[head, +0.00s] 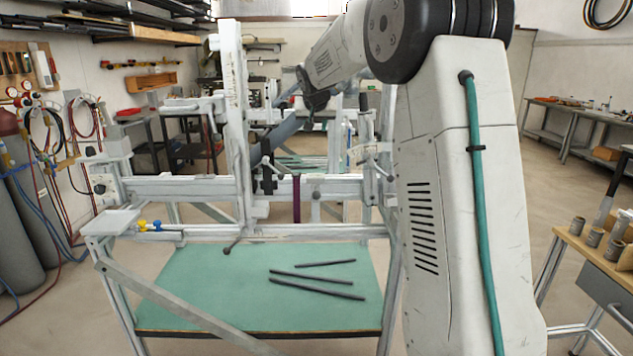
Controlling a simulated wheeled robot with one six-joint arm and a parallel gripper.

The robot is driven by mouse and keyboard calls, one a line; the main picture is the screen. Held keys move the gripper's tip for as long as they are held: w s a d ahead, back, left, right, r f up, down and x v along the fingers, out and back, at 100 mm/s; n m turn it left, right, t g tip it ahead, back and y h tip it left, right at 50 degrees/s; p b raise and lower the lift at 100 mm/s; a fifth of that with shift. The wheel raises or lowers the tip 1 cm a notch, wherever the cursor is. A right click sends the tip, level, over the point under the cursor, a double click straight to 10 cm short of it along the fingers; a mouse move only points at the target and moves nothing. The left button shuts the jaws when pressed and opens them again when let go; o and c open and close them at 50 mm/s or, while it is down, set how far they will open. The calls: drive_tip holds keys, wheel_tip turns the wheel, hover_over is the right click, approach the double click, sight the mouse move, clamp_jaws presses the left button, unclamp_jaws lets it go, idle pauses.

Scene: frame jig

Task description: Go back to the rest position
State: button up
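My arm enters from the right and reaches over the frame jig (215,188), which is a pale metal frame with rails, an upright post and clamps. The dark end of my arm, with my gripper (313,97), is above and behind the jig's main rail. It is small there, and I cannot tell whether its fingers are open or shut. A grey-blue tube (283,131) slants up towards it from the jig's dark clamp (266,165). I cannot tell whether the gripper touches the tube.
Several dark rods (318,288) lie on the jig's green lower shelf (210,285). Gas cylinders (20,230) and hoses stand at the left. A workbench with metal cups (594,236) is at the right. Open floor (535,190) lies between the jig and the right-hand benches.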

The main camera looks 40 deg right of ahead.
drive_tip(key=shift+s+a+r, duration=0.15)
idle(0.5)
drive_tip(key=s+f, duration=0.1)
drive_tip(key=s+a+f+g, duration=0.1)
drive_tip(key=s+f, duration=0.1)
drive_tip(key=s+f+n+g+y, duration=0.1)
drive_tip(key=f, duration=0.1)
drive_tip(key=shift+s+a+f, duration=0.25)
drive_tip(key=shift+s+a, duration=0.15)
drive_tip(key=s+a+f+n+g+y, duration=0.1)
drive_tip(key=s+a+n, duration=0.1)
drive_tip(key=s+a, duration=0.6)
drive_tip(key=s+a+f+n+g+y, duration=0.1)
drive_tip(key=s+a, duration=0.8)
drive_tip(key=s, duration=1.2)
drive_tip(key=s+a+f+n+g+y, duration=0.2)
drive_tip(key=s+a, duration=0.7)
drive_tip(key=s, duration=0.5)
drive_tip(key=shift+s+f+n, duration=0.25)
drive_tip(key=shift+f+n, duration=0.15)
drive_tip(key=shift+f, duration=0.2)
drive_tip(key=shift+a, duration=0.1)
drive_tip(key=shift+c, duration=0.3)
